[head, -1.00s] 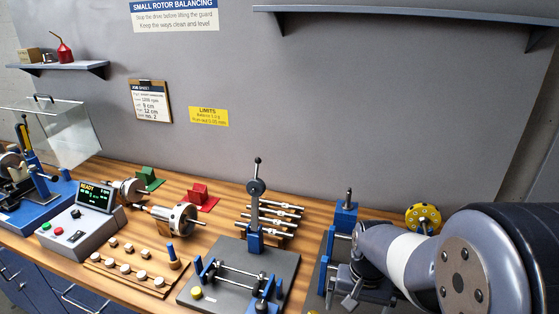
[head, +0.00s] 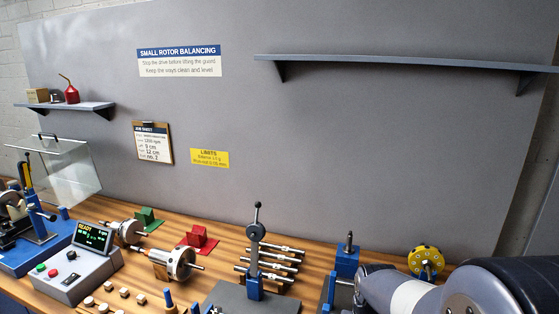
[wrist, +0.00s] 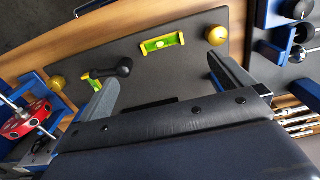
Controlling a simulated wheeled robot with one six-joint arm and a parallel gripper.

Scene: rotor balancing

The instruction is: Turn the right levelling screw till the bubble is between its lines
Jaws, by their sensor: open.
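In the wrist view a yellow level with a green vial (wrist: 162,43) lies on a dark grey plate (wrist: 195,75). The bubble and its lines are too small to read. One brass levelling screw (wrist: 216,35) is at the plate's right in the picture. The other brass screw (wrist: 57,82) is at the left. The wrist picture is turned against the head view, so this left one appears to be the right levelling screw. My gripper (wrist: 162,69) is open and empty over the plate, its fingers wide apart. It touches neither screw.
A red rotor (wrist: 25,120) on blue supports is at the left. Shafts (wrist: 298,125) lie at the right. In the head view a yellow disc (head: 426,262) stands near my arm.

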